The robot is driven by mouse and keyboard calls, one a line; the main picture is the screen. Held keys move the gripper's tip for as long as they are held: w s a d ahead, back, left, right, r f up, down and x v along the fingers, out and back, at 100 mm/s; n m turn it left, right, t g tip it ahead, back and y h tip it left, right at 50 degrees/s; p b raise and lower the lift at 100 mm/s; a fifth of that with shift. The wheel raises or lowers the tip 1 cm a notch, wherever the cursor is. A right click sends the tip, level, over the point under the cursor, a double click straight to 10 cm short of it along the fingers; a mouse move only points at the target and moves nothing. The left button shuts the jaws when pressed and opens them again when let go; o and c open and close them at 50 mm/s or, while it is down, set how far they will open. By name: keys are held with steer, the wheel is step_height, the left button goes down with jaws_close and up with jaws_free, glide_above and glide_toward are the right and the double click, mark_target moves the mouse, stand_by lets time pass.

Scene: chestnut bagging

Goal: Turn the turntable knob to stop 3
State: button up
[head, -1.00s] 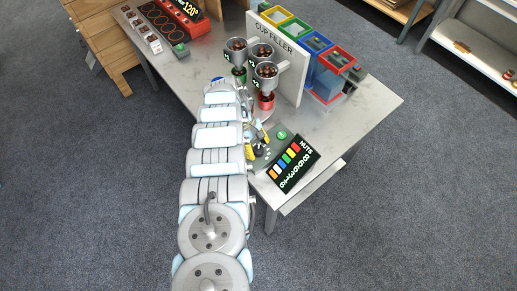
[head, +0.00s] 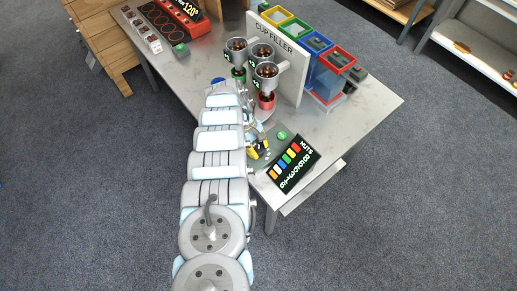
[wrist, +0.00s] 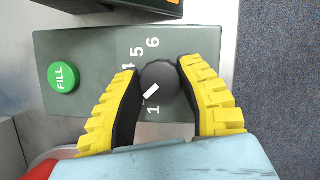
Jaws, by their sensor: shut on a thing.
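The dark round knob (wrist: 162,73) sits on the grey-green control box in the wrist view. Its white pointer mark (wrist: 151,91) points down and left, between the printed 1 and the left finger. My gripper (wrist: 158,82) is shut on the knob, one yellow-and-black finger on each side. The numbers 1, 4, 5 and 6 show around the knob; 2 and 3 are hidden, apparently behind the left finger. In the head view my gripper (head: 258,150) is at the control box, and the knob cannot be made out.
A green FILL button (wrist: 63,77) is on the same box, left of the knob. A NUTS display (head: 288,170) stands beside the box. The table's right part (head: 365,110) is clear.

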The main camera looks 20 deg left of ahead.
steer(key=shift+f, duration=0.2)
steer(key=m+g+b, duration=0.1)
steer(key=m+b, duration=0.1)
steer(key=b, duration=0.1)
steer(key=shift+f+m+b, duration=0.15)
steer(key=shift+m+b, duration=0.15)
steer(key=shift+b, duration=0.1)
steer(key=m+b, duration=0.2)
steer(key=b, duration=0.1)
steer(key=shift+g+y, duration=0.3)
steer(key=shift+g, duration=0.1)
steer(key=shift+r+m+b, duration=0.3)
steer(key=shift+m+b, duration=0.05)
steer(key=shift+m, duration=0.25)
steer(key=o, duration=1.2)
steer(key=shift+d, duration=0.1)
steer(key=shift+r, duration=0.2)
